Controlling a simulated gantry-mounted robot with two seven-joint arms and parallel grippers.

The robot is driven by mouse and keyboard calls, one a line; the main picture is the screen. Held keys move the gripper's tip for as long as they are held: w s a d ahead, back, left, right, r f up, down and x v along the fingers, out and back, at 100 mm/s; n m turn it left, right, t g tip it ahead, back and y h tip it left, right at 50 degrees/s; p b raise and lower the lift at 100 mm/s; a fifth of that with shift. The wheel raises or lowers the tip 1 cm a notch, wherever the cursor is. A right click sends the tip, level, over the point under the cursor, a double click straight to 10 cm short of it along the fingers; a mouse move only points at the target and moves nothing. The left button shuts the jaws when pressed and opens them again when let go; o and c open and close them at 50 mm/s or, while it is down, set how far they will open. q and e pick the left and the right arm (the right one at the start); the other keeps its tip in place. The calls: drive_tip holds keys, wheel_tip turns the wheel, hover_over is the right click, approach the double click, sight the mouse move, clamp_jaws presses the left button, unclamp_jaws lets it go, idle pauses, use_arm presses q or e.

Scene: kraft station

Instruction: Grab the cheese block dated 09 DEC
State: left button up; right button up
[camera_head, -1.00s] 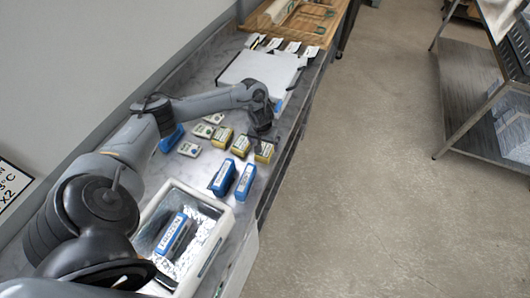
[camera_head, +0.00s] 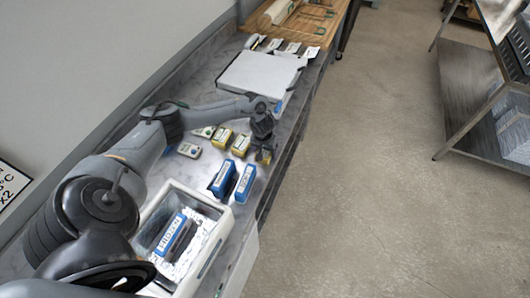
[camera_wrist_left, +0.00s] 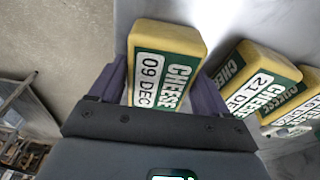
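The yellow cheese block dated 09 DEC (camera_wrist_left: 168,42) has a green and white label and sits between the two purple fingers of my left gripper (camera_wrist_left: 160,82) in the left wrist view. The fingers flank it closely; I cannot tell whether they press on it. In the head view, my left gripper (camera_head: 263,150) is down over the rightmost yellow block (camera_head: 265,159), mostly covering it. A second cheese block (camera_wrist_left: 258,82), dated 21 DEC, stands to its right in the wrist view, with another beyond. My right gripper is not in view.
Two more yellow blocks (camera_head: 240,146) stand left of the gripper. Blue packages (camera_head: 245,182) stand in front. A white bin (camera_head: 227,222) holding a blue package is nearer. A white board (camera_head: 262,72) lies farther back. The counter's right edge is close to the gripper.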

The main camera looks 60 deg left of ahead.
use_arm(q)
drive_tip(key=c, duration=0.7)
drive_tip(key=shift+c, duration=0.3)
drive_tip(key=shift+r, duration=0.1)
